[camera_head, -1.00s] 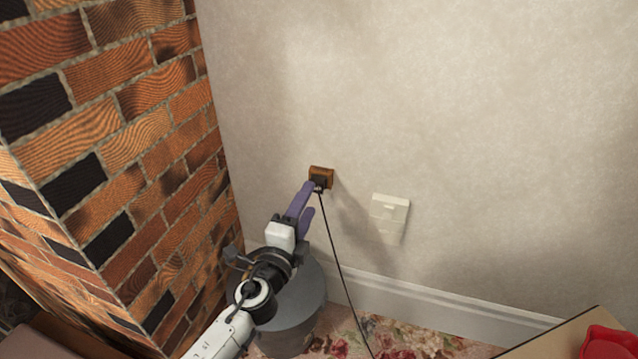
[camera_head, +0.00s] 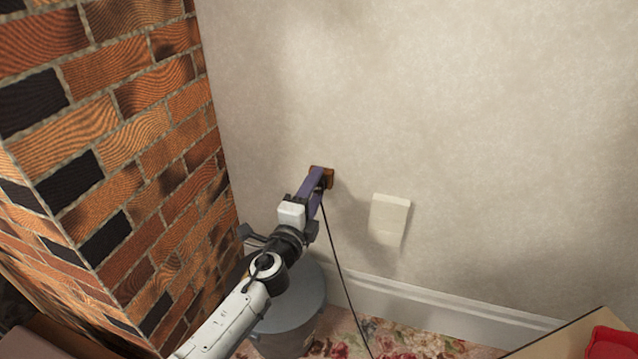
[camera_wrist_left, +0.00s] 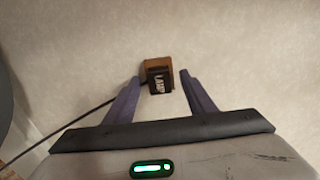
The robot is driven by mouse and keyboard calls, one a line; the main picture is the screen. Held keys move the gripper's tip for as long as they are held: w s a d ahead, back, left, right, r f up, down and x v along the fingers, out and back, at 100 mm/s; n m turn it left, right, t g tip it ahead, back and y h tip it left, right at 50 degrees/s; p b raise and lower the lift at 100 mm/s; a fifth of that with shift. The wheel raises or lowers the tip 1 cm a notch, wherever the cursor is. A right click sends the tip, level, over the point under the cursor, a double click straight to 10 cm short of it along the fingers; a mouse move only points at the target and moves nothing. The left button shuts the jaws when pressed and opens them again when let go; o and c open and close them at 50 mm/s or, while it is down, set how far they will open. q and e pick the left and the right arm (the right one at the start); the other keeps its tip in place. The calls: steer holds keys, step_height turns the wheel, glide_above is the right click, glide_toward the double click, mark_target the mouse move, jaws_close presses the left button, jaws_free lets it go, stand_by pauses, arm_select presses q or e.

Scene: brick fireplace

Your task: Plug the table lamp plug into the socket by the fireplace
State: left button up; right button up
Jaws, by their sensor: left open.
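The black plug (camera_wrist_left: 158,83), with pale letters that seem to read "LAMP", sits against the brown socket (camera_wrist_left: 155,65) on the wall in the left wrist view. My left gripper (camera_wrist_left: 161,78) is open, with one purple finger on each side of the plug and gaps beside it. In the head view the gripper (camera_head: 320,180) reaches to the brown socket (camera_head: 321,170) and mostly hides the plug. The black cord (camera_head: 335,256) hangs from there to the floor. How deep the plug sits is hidden. My right gripper is not in view.
A white wall plate (camera_head: 390,216) is right of the socket. The brick fireplace side (camera_head: 130,170) rises at left. A grey round bin (camera_head: 294,315) stands below my arm. A tan surface with a red object (camera_head: 608,343) is at bottom right. The wall around is clear.

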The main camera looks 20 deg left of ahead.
arm_select(q)
steer(key=shift+c, duration=0.3)
stand_by(0.6)
jaws_close()
steer(key=s, duration=0.6)
steer(key=shift+p, duration=0.35)
stand_by(0.8)
steer(key=shift+a, duration=0.1)
